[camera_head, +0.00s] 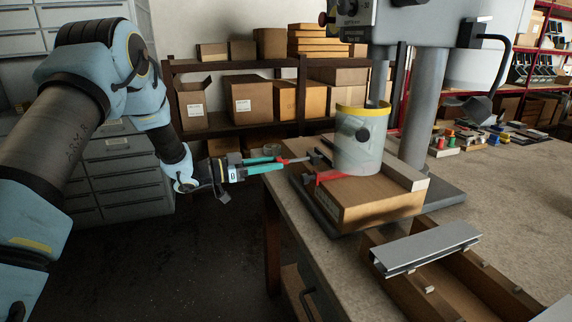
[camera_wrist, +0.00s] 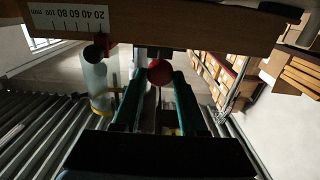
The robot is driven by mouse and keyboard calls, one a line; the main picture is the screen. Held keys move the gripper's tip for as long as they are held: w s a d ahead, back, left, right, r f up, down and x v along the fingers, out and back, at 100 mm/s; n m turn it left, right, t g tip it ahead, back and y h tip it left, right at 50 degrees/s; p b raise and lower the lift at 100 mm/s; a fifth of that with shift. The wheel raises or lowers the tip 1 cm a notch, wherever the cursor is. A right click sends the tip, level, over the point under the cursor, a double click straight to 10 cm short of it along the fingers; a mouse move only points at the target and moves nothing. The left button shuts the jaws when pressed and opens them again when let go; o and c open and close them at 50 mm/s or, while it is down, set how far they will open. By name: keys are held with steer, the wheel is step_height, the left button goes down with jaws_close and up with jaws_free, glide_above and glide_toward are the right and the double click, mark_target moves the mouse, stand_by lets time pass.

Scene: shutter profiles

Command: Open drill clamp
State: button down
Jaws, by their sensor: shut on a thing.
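The drill clamp's red handle (camera_head: 287,160) reaches out from the left end of the wooden fixture on the drill stand. My gripper (camera_head: 280,163) comes in from the left, level, with its teal fingers at this handle. In the wrist view, a round red knob (camera_wrist: 160,72) sits between the two teal fingertips of my gripper (camera_wrist: 158,80), which are shut on it.
The drill press (camera_head: 365,22) stands above, with a clear yellow-rimmed guard (camera_head: 358,140) close to the right of my gripper. A grey metal profile (camera_head: 425,250) rests on a wooden holder at the table's front. Shelves with boxes (camera_head: 253,97) stand behind. The floor left of the table is free.

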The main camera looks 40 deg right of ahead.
steer(key=shift+v, duration=1.15)
steer(key=shift+w+f, duration=0.1)
steer(key=c, duration=0.7)
jaws_free()
steer(key=shift+a, duration=0.2)
steer(key=shift+o, duration=1.2)
steer(key=shift+d, duration=0.15)
steer(key=b+v, duration=0.3)
steer(key=v, duration=0.7)
steer(key=shift+a+b, duration=0.3)
steer(key=shift+a, duration=0.1)
steer(key=shift+w, duration=0.15)
